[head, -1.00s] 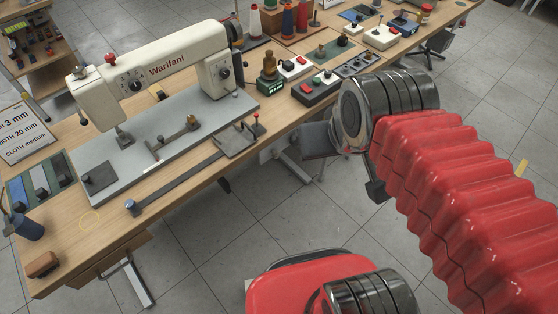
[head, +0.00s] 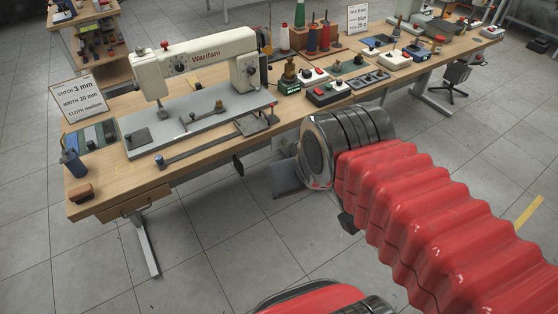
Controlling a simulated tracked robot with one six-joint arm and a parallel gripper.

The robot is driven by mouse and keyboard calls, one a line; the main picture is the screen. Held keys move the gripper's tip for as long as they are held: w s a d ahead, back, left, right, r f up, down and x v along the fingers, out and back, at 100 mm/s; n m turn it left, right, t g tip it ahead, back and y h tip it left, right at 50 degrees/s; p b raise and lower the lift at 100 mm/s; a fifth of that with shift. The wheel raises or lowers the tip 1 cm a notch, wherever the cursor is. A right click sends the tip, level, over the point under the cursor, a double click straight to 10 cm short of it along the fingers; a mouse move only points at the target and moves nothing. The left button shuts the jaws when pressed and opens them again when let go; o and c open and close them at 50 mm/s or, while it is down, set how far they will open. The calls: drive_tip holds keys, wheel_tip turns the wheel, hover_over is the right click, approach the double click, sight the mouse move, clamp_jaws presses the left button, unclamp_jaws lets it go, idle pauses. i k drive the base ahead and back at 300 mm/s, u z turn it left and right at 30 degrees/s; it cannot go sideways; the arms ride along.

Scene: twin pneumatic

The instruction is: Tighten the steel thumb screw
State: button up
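A cream sewing machine (head: 205,57) marked "Warifani" stands on a grey bed plate (head: 165,132) at the left end of the wooden bench. A long dark strip (head: 200,149) lies along the plate's front edge, with a small steel-blue knob (head: 159,160) at its left end. A brass-coloured knob (head: 216,101) stands on the plate. I cannot tell which small part is the steel thumb screw. My red bellows-covered arm (head: 430,215) crosses the right side, ending in a chrome joint (head: 340,145) in front of the bench. My gripper's fingers do not show.
Switch boxes (head: 325,93), thread spools (head: 311,40) and more devices line the bench (head: 110,195) to the right. A dark blue cup (head: 73,163) and brown block (head: 81,193) sit at its near left corner. Tiled floor (head: 215,235) before the bench is mostly clear.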

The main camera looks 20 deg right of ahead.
sight(286, 142)
drive_tip(key=u, duration=0.25)
drive_tip(key=k, duration=0.6)
drive_tip(key=u, duration=0.5)
drive_tip(key=i, duration=1.5)
drive_tip(key=z, duration=0.7)
drive_tip(key=i, duration=0.5)
drive_tip(key=z, duration=0.3)
